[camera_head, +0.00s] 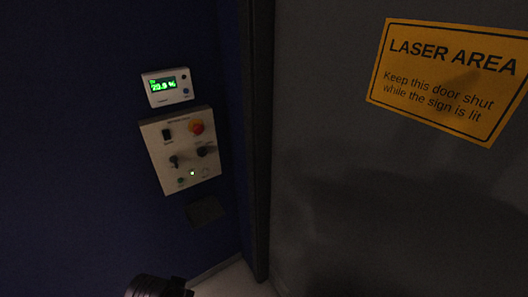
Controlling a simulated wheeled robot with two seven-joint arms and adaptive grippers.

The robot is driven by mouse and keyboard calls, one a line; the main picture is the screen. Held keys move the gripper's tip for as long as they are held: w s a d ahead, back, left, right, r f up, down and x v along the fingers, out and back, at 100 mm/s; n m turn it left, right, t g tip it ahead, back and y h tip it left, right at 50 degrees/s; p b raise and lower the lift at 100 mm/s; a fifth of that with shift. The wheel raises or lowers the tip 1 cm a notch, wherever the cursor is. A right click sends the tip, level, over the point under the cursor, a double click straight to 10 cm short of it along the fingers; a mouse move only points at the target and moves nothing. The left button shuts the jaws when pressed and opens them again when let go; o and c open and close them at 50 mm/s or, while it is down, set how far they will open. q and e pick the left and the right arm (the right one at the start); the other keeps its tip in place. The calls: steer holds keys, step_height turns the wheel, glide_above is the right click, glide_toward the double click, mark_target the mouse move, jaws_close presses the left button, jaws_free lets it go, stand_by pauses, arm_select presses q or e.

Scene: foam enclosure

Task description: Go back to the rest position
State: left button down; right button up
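Neither of my grippers shows in the head view. A dark rounded part at the bottom edge, left of the middle, looks like a piece of my own arm. No fingers show on it. A white control panel (183,175) is on the dark blue wall, with a red-orange knob on a yellow base (196,127), a black rocker switch (167,134), two black knobs or switches and small lights, one of them lit. Nothing touches the panel in this view.
A white meter (169,87) with a green display reading about 20.9 % is above the panel. A dark box (205,211) is below it. A grey door or wall (340,130) with a yellow laser sign (448,80) is on the right. A dark upright frame (257,140) stands between.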

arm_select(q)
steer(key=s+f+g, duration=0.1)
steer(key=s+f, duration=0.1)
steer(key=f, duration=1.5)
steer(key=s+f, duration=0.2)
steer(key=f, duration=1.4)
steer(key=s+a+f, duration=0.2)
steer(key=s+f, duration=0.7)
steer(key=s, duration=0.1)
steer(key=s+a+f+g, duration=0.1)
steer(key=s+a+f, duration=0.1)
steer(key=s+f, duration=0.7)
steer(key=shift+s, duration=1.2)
